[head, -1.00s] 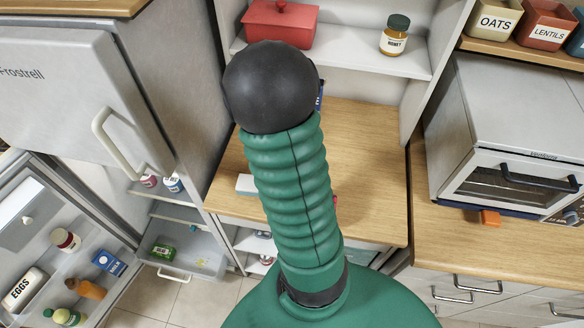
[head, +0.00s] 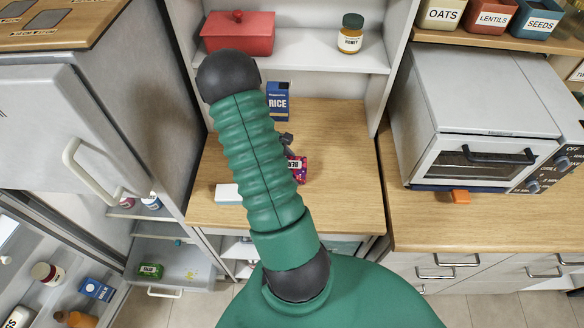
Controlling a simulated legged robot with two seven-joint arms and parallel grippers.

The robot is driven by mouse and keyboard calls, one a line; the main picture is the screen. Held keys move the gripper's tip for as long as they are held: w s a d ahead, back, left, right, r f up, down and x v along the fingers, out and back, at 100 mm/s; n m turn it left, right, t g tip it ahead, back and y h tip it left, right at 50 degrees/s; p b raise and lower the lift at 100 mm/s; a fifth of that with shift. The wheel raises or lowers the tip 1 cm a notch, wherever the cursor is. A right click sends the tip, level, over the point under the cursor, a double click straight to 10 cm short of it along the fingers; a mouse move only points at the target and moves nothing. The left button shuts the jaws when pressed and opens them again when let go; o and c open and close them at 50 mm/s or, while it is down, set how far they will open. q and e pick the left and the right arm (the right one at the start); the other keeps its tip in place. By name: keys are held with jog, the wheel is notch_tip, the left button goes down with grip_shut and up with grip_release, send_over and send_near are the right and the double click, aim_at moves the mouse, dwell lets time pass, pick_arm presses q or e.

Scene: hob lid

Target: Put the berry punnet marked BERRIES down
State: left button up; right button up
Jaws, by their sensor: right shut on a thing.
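The berry punnet (head: 301,172) is a small red and purple pack. Its white label is only partly readable, with letters upside down. It shows just right of my green ribbed arm, which covers its left side. My right gripper (head: 289,152) is a dark shape at the far side of the punnet and is shut on it. The arm hides much of the gripper. The punnet is over the wooden counter (head: 345,195); I cannot tell whether its base touches the wood. My left gripper is not in view.
A blue RICE box (head: 278,103) stands behind the punnet. A white block (head: 228,194) lies at the counter's left. Above is a shelf with a red pot (head: 237,38) and honey jar (head: 350,36). An oven (head: 470,150) stands right. The counter right of the punnet is clear.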

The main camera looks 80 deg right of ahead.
jog(key=shift+w+f, duration=0.1)
jog(key=shift+f, duration=0.05)
jog(key=o, duration=1.6)
jog(key=shift+d, duration=0.1)
jog(key=shift+o, duration=0.2)
